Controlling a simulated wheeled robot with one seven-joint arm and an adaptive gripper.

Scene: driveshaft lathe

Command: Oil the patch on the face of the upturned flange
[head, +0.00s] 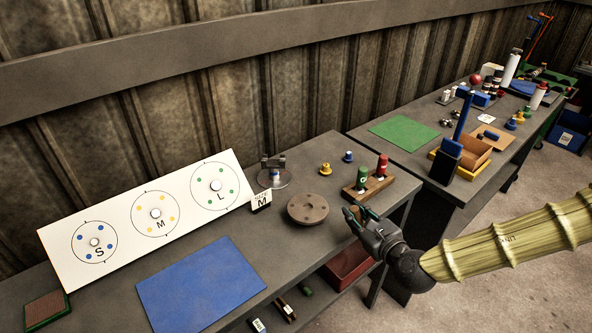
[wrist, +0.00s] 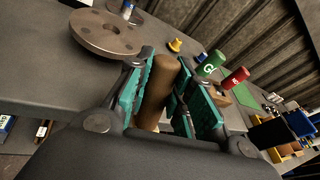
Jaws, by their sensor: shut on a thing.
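The upturned flange (head: 307,209) is a brown round disc with holes, lying flat on the near bench. It also shows in the wrist view (wrist: 105,34) at the upper left. I cannot make out a patch on its face. My gripper (head: 358,215) is just right of the flange, near the bench's front edge and apart from it. In the wrist view my gripper (wrist: 160,100) is shut on a brown cylinder (wrist: 158,92) between its teal pads. The cylinder's lower end is hidden by the gripper, and it is hard to see in the head view.
A wooden rack (head: 371,190) with green (head: 362,178) and red (head: 382,165) bottles stands behind my gripper. A size M sign (head: 261,200) and a clear-based fixture (head: 273,178) stand behind the flange. A blue mat (head: 200,285) lies left. A red bin (head: 348,264) sits below.

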